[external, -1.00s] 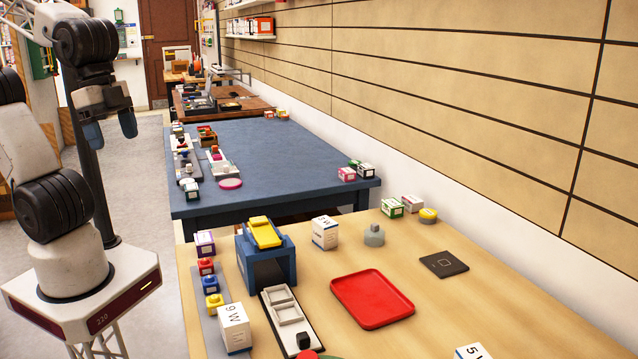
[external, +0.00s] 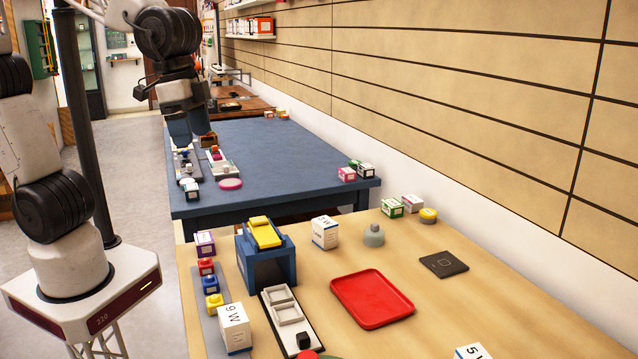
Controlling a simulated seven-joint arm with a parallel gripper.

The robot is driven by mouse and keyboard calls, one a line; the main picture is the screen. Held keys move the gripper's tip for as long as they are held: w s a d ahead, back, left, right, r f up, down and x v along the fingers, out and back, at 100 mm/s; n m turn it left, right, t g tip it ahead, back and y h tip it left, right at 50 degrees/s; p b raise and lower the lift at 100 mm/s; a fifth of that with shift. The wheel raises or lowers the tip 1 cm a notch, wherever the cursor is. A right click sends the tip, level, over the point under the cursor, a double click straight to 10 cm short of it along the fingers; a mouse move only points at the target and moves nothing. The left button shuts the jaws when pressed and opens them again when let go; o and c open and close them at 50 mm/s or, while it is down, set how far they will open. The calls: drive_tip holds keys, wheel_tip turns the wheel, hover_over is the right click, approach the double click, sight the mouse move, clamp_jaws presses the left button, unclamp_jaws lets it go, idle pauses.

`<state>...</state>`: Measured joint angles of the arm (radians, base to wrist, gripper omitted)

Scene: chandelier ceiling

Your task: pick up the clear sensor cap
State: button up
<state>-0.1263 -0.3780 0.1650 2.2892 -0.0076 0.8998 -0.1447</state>
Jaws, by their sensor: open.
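A grey, slightly see-through domed piece with a small knob (external: 374,235) stands upright on the wooden table, between a white box and the back edge. It may be the clear sensor cap; I cannot tell for sure. My gripper (external: 192,137) is open and points down, its two blue-grey fingers apart. In the picture it overlaps the far left part of the blue table, well up and left of the domed piece, and nothing shows between the fingers. It hides some small parts on the blue table.
The wooden table holds a red tray (external: 372,300), a blue stand with a yellow top (external: 266,258), a white two-compartment holder (external: 285,318), a dark flat pad (external: 444,264) and several boxes. The blue table (external: 290,155) is mostly bare in its middle, with small parts along its left side.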

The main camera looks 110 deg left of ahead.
drive_tip(key=w+a+f+n, duration=0.25)
drive_tip(key=w+a, duration=0.35)
drive_tip(key=w, duration=0.4)
drive_tip(key=n+g, duration=0.2)
drive_tip(key=n, duration=0.4)
hover_over(374, 224)
wheel_tip(374, 224, down, 21)
drive_tip(key=shift+s+r, duration=0.1)
drive_tip(key=shift+f, duration=1.4)
drive_tip(key=shift+f, duration=2.6)
